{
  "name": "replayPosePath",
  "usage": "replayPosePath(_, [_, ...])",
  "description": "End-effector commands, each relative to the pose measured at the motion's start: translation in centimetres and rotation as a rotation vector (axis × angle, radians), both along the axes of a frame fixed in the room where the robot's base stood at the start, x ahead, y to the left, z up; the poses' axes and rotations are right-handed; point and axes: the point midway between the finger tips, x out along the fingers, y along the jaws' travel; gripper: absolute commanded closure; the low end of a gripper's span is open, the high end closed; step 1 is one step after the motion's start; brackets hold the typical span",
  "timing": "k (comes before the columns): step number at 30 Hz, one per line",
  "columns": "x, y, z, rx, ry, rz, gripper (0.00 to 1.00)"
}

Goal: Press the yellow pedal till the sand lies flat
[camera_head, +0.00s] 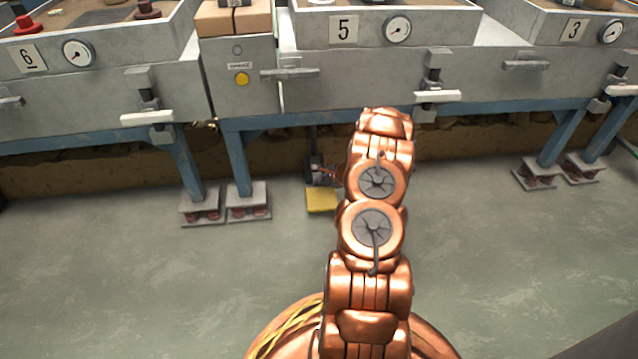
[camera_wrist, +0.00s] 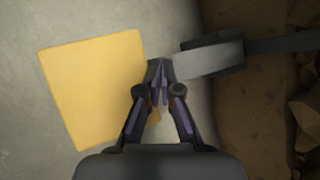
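The yellow pedal (camera_head: 321,199) is a flat square plate low above the floor, under the front of bin 5 (camera_head: 310,30). In the wrist view the pedal (camera_wrist: 92,90) fills the left side, with a grey metal bar (camera_wrist: 207,60) to its right. My gripper (camera_wrist: 160,78) is shut with its fingertips together and nothing visible between them. It appears over the pedal's right edge, and I cannot tell whether it touches. In the head view my copper arm hides most of the gripper. Only a thin strip inside bin 5 shows, so its sand surface cannot be judged.
Bin 6 (camera_head: 110,65) stands left and bin 3 (camera_head: 570,40) right, on blue legs with grey feet. A control box (camera_head: 238,75) with a yellow button and a cardboard box (camera_head: 233,18) stand beside bin 5. The floor in front is clear.

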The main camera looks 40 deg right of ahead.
Motion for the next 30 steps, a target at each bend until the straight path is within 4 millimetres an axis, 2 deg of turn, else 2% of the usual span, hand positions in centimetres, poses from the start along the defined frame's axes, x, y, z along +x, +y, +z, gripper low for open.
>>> replayPosePath(30, [-0.20, 0.18, -1.26, 0.003, 0.004, 0.001, 1.00])
